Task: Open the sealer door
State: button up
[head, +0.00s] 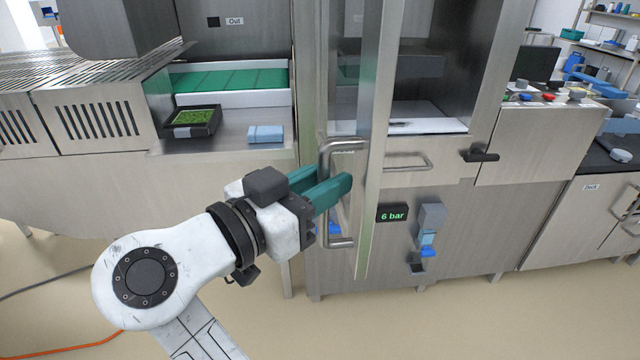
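The sealer door (383,75) is a tall, narrow-looking panel with a metal frame, seen nearly edge-on. It stands out from the sealer front, so it looks partly open. Its handle (340,243) is a vertical metal bar bent at top and bottom, on the door's left face. My gripper (328,186) has teal fingers at the upper-middle part of this bar. The near finger covers part of the bar, and the fingers look closed around it. The exact contact is hidden.
Left of the door, a black tray with green contents (191,122) and a blue pack (265,134) lie on a steel ledge by a green conveyor (230,80). Right of it are a horizontal handle (408,161), a black lever (481,155) and a "6 bar" display (392,213). Floor in front is clear.

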jog(key=shift+o, duration=1.1)
jog(key=shift+w+d, duration=0.1)
jog(key=v, duration=1.1)
